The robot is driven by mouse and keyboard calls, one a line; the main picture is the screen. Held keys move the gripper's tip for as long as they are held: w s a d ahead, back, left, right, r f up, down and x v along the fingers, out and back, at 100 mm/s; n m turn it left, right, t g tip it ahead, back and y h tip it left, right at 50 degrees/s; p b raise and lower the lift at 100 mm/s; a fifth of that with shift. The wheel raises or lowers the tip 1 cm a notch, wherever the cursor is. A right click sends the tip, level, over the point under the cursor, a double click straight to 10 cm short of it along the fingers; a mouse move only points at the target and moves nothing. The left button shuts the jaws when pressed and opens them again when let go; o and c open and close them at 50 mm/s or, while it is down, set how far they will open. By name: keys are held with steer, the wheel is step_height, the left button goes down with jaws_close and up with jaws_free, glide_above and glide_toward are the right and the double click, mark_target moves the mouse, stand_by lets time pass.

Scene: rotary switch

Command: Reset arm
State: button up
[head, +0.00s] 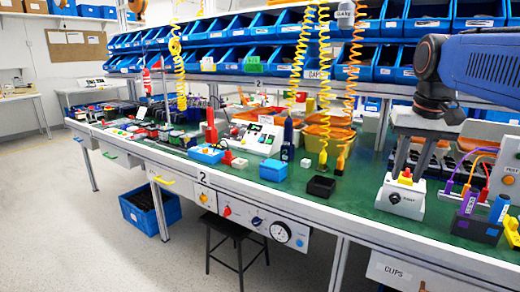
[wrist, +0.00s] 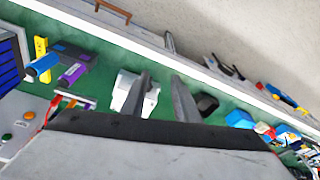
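A white switch box (head: 401,204) stands on the green bench at the right in the head view. It has a black knob on its front and a red button on a yellow base on top. My gripper (head: 411,170) points down just above and behind the box. In the wrist view, my gripper (wrist: 160,88) has its two grey fingers apart, with bare green bench between them. The white box (wrist: 125,92) shows beside and partly behind the left finger there. I cannot tell the knob's angle.
A black open box (head: 321,187) stands left of the switch box. Holders with a purple and a blue cylinder (head: 499,208) stand to the right. Blue bins (head: 420,20) line the shelf above. Coiled yellow cords (head: 324,80) hang over the bench.

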steer(key=s+a+f+n+t, duration=0.1)
steer(key=s+a+f, duration=0.2)
steer(key=s+f, duration=0.5)
steer(key=s+a+f+n+t, duration=0.1)
steer(key=s+a+f+n, duration=0.1)
steer(key=s+f, duration=0.6)
step_height(320, 180, down, 7)
steer(key=shift+s+a+r, duration=0.15)
steer(key=shift+s+a, duration=0.2)
steer(key=shift+a, duration=0.05)
